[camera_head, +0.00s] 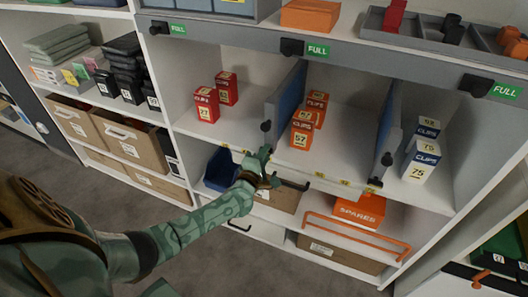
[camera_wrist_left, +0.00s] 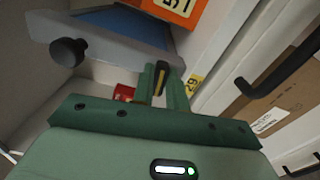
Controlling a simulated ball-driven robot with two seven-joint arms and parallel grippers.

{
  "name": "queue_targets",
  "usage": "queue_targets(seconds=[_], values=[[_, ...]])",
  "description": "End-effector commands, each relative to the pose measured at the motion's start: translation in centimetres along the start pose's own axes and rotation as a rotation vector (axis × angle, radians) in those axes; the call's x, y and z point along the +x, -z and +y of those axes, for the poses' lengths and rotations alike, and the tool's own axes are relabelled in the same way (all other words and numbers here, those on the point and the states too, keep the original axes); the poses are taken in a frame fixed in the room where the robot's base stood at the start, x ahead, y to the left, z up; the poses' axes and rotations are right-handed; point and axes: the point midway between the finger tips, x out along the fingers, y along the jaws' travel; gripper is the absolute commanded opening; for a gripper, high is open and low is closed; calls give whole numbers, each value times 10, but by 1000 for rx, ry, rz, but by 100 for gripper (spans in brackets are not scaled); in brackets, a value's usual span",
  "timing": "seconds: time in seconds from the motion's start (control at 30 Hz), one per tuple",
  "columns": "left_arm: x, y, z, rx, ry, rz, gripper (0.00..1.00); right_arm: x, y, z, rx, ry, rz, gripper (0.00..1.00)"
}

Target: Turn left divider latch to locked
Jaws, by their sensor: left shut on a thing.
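The left divider (camera_head: 284,98) is a blue panel with a grey edge and a black knob (camera_head: 266,126), standing on the middle shelf. It also shows in the left wrist view (camera_wrist_left: 115,30), with its knob (camera_wrist_left: 68,52). My left gripper (camera_head: 266,166) is at the shelf's front edge, just below that divider. In the left wrist view its two green fingers (camera_wrist_left: 163,88) are shut on a small dark latch with a yellowish stripe (camera_wrist_left: 160,76). The fingers hide much of the latch, so I cannot tell its setting. My right gripper is not in view.
The right divider (camera_head: 389,128) stands further right. Orange clip boxes (camera_head: 303,135) stand right of the left divider, red ones (camera_head: 206,104) left of it. Below are a blue bin (camera_head: 221,170), a drawer with a black handle (camera_head: 290,182) and an orange rail (camera_head: 357,235).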

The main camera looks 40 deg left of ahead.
Motion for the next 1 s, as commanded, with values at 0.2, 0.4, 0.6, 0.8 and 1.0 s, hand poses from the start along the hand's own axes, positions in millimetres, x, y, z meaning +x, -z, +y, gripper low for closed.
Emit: queue_targets(seconds=[0.2,0.4,0.6,0.8,1.0], values=[[-1,-1,-2,101,4,-2,0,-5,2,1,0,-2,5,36],[-1,-1,-3,147,5,-2,0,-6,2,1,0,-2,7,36],[-1,-1,-4,160,5,-2,0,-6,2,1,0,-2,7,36],[-1,-1,-4,161,5,-2,0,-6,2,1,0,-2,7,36],[-1,-1,-3,160,5,-2,36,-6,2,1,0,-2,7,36]])
